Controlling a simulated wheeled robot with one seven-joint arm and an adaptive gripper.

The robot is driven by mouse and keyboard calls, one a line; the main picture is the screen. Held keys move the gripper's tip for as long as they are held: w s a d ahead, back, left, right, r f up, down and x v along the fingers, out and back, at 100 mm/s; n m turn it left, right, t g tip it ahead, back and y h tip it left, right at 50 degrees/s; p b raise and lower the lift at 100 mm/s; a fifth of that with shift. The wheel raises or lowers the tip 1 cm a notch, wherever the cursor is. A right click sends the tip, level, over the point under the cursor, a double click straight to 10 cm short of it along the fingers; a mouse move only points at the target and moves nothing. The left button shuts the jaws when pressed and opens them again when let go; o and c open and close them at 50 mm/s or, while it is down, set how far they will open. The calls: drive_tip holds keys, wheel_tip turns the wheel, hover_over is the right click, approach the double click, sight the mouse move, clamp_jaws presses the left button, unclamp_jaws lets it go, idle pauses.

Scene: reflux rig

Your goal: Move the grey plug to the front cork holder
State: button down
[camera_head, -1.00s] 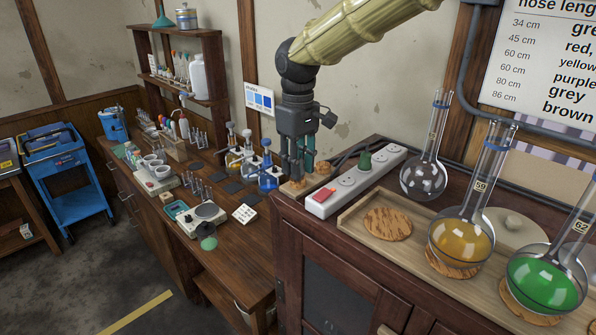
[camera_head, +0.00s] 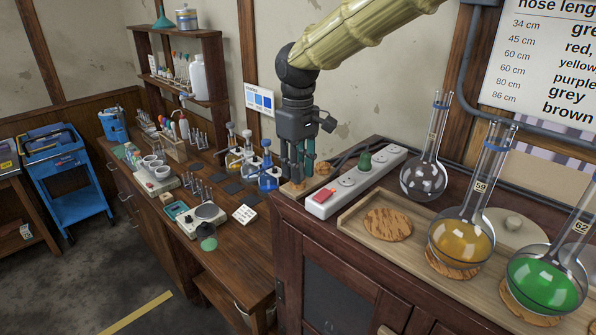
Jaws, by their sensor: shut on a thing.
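My gripper (camera_head: 298,176) points straight down at the left end of the dark cabinet top, beside the white power strip. Its fingers are closed on the grey plug, which is largely hidden between them. The fingertips are just over the front cork holder (camera_head: 290,189), a small tan block at the cabinet's corner. I cannot tell whether the plug touches it. A second cork holder (camera_head: 325,169) shows behind and to the right of the fingers.
The power strip (camera_head: 352,182) carries a red switch (camera_head: 324,196) and a green plug (camera_head: 365,161). A wooden tray (camera_head: 350,222) with cork mats and tall flasks, including a yellow one (camera_head: 462,240), stands to the right. A lower bench with glassware lies left.

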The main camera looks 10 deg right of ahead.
drive_tip(key=shift+f, duration=0.15)
drive_tip(key=c, duration=1.1)
unclamp_jaws()
